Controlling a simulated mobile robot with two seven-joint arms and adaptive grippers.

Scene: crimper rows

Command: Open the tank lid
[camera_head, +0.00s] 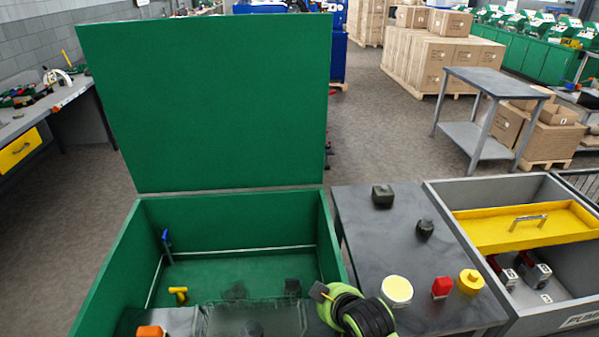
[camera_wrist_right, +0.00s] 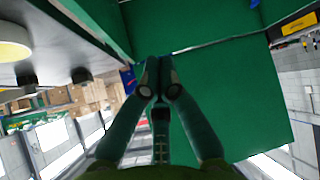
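The green tank (camera_head: 130,262) stands in the lower left of the head view. Its large flat green lid (camera_head: 210,105) stands raised, nearly upright, at the tank's far edge. My right gripper (camera_head: 322,292) is over the tank's near right corner, apart from the lid. In the right wrist view the fingers of this gripper (camera_wrist_right: 159,65) are together at the tips, with nothing visible held between them. A large green panel (camera_wrist_right: 235,110) fills much of that view behind the fingers. My left gripper is not in view.
Inside the tank are a blue-handled valve (camera_head: 166,240) and a yellow valve (camera_head: 178,292). Right of the tank, a dark table (camera_head: 385,240) holds a pale yellow disc (camera_head: 397,290), a red block (camera_head: 441,287) and a yellow knob (camera_head: 470,281). A grey bin (camera_head: 450,195) adjoins it.

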